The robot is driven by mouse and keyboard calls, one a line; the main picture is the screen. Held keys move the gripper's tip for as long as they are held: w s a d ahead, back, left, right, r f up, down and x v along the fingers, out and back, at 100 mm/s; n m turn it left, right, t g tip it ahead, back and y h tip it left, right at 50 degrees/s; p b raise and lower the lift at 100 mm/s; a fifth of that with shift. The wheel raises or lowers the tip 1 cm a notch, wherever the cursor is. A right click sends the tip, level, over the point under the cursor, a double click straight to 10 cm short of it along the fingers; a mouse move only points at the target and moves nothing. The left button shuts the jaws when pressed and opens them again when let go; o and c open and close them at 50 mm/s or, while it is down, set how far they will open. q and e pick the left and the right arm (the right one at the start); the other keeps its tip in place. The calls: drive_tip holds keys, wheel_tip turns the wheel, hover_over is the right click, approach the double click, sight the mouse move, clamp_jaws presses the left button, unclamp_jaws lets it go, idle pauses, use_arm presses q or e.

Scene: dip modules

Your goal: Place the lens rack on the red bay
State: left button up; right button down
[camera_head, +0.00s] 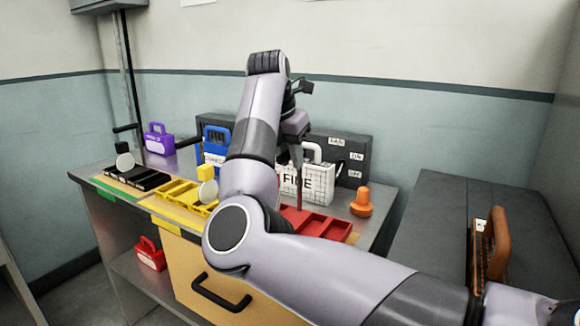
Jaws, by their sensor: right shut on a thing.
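My right arm reaches across the middle of the head view, and its gripper (297,143) points down over the red bay (335,229). The gripper is shut on a narrow, dark red upright piece, seen nearly edge-on, which seems to be the lens rack (299,187). Its lower end appears at the back of the red bay; I cannot tell whether it touches. My arm hides the bay's left part. My left gripper is not in view.
A white lettered case (318,188) stands behind the bay, with an orange knob (362,203) to its right. Yellow (176,190) and black (138,178) trays, blue (214,143) and purple (159,140) cases lie left. A brown-handled module (494,243) stands on the right-hand cabinet (430,225).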

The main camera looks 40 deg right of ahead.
wheel_tip(320, 180, down, 2)
drive_tip(key=c, duration=1)
unclamp_jaws()
drive_tip(key=shift+o, duration=0.2)
drive_tip(key=v, duration=1)
drive_tip(key=shift+a+r+p, duration=0.2)
drive_tip(key=shift+r+p, duration=0.1)
drive_tip(key=shift+r, duration=0.05)
drive_tip(key=shift+s+a+r, duration=0.15)
drive_tip(key=shift+a+r, duration=0.05)
drive_tip(key=shift+r, duration=0.35)
